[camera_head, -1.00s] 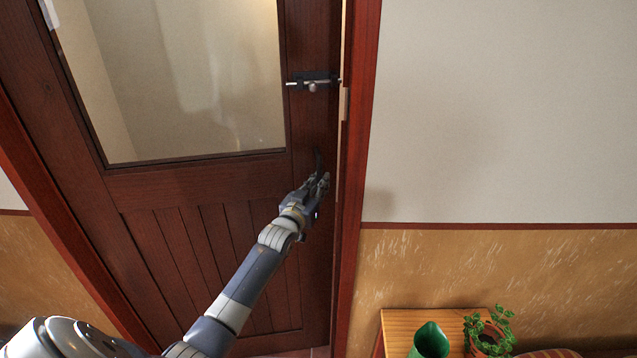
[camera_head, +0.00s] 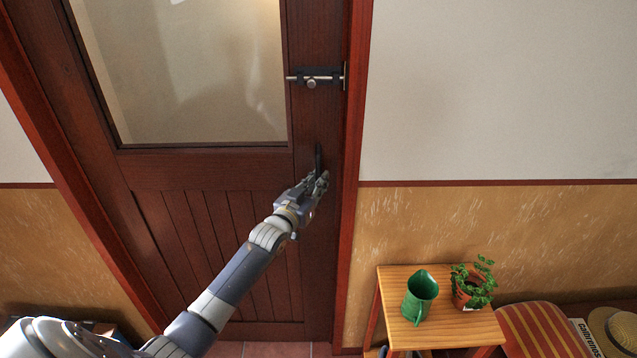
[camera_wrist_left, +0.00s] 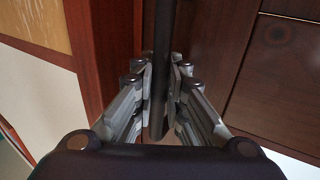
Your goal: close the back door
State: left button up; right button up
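The back door (camera_head: 210,170) is dark red-brown wood with a glass pane. Its right edge sits against the right door frame (camera_head: 352,200), with no clear gap visible in the head view. A dark upright handle (camera_head: 318,158) is on its right side. My left gripper (camera_head: 317,182) is at the handle. In the left wrist view the fingers (camera_wrist_left: 161,85) are close together on both sides of the dark handle bar (camera_wrist_left: 162,35) and appear shut on it. A metal slide bolt (camera_head: 312,81) is above the handle. My right gripper is not in view.
A small wooden table (camera_head: 450,330) stands right of the door, with a green pitcher (camera_head: 419,298) and a potted plant (camera_head: 473,287). A striped cushion (camera_head: 540,330) and a straw hat (camera_head: 622,328) lie at the lower right.

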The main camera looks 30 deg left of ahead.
pick_arm(q)
jog(key=o, duration=0.5)
jog(key=shift+s+d+f, duration=0.25)
jog(key=shift+f, duration=0.15)
jog(key=shift+c, duration=0.2)
jog(key=s, duration=1.2)
jog(key=shift+s+d+r, duration=0.35)
jog(key=shift+r, duration=0.05)
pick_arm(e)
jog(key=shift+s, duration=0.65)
